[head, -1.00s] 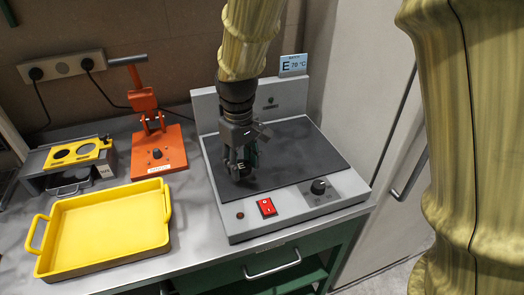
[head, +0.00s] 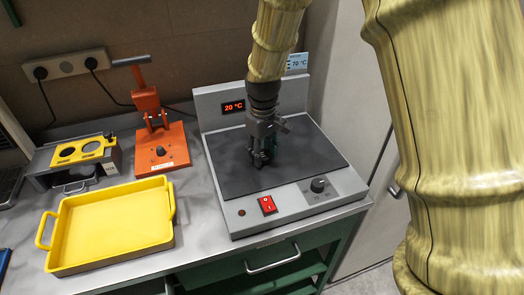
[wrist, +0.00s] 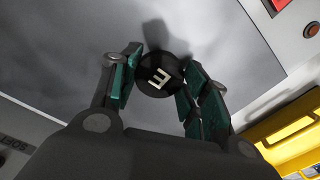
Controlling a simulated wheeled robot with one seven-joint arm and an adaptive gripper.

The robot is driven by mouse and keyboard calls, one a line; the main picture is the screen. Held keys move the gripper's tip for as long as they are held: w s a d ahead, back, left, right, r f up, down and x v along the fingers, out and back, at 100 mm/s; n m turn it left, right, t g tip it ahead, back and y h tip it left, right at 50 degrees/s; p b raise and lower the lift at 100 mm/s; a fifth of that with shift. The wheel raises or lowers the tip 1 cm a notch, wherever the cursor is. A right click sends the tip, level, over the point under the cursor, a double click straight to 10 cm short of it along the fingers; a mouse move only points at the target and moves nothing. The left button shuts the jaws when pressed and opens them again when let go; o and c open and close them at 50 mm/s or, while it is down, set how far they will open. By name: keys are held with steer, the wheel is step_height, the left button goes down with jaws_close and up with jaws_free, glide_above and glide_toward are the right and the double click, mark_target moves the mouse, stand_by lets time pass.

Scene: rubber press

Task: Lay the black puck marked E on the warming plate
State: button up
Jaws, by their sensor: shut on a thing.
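The black puck marked E (wrist: 159,75) is between the green-padded fingers of my gripper (wrist: 157,88) in the wrist view, its white letter facing the camera. My gripper (head: 262,160) is shut on it, over the warming plate (head: 225,180). The warming plate is a dark flat surface on a grey housing, and it also shows grey in the wrist view (wrist: 80,50). A shadow lies on the plate beside the puck. I cannot tell whether the puck touches the plate. In the head view the puck is hard to make out against the dark fingers.
The housing carries a red switch (head: 267,205), a knob (head: 318,185) and a display (head: 233,107) reading 20 °C. An orange press (head: 155,140), an empty yellow tray (head: 110,225) and a yellow-topped stand (head: 80,152) are at the left. Much of the plate is bare.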

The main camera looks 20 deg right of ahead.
steer(key=shift+f, duration=0.25)
steer(key=shift+s+f, duration=0.1)
steer(key=o, duration=1)
steer(key=shift+c, duration=0.2)
step_height(320, 180, up, 12)
steer(key=b, duration=0.1)
steer(key=shift+b, duration=0.35)
